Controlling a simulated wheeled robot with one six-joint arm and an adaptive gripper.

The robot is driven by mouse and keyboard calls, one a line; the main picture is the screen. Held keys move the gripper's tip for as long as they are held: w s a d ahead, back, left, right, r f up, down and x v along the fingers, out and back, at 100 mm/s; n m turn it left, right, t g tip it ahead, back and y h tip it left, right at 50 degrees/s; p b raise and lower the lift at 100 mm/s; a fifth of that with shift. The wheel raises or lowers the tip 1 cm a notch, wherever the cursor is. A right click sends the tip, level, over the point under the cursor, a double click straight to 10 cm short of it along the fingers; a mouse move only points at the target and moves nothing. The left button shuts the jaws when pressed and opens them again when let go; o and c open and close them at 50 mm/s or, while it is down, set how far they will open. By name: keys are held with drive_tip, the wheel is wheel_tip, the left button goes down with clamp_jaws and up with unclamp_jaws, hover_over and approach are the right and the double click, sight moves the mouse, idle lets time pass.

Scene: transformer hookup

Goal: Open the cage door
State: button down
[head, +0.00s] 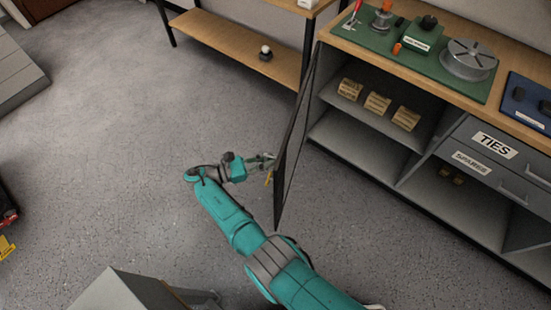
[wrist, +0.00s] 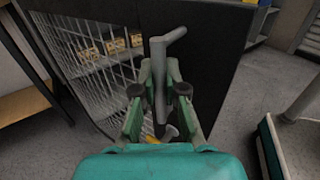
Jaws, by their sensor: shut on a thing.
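The cage door (head: 291,150) stands swung out from the left end of the shelf unit, seen nearly edge-on in the head view. In the wrist view the door shows a black frame (wrist: 205,75) and a wire mesh panel (wrist: 75,50). My gripper (head: 268,160) is at the door's left face. In the wrist view my gripper (wrist: 159,90) is shut on the grey bent door handle (wrist: 160,58), with a finger on each side of it.
The shelf unit (head: 365,145) is open behind the door, with several small labelled boxes (head: 377,102) on its upper shelf. Drawers marked TIES (head: 494,145) and SPARES are to the right. A wooden bench (head: 235,45) stands behind. The floor (head: 120,150) left of the door is clear.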

drive_tip(key=shift+a+f, duration=0.15)
drive_tip(key=shift+a, duration=0.15)
drive_tip(key=c, duration=1.2)
unclamp_jaws()
drive_tip(key=shift+r, duration=0.2)
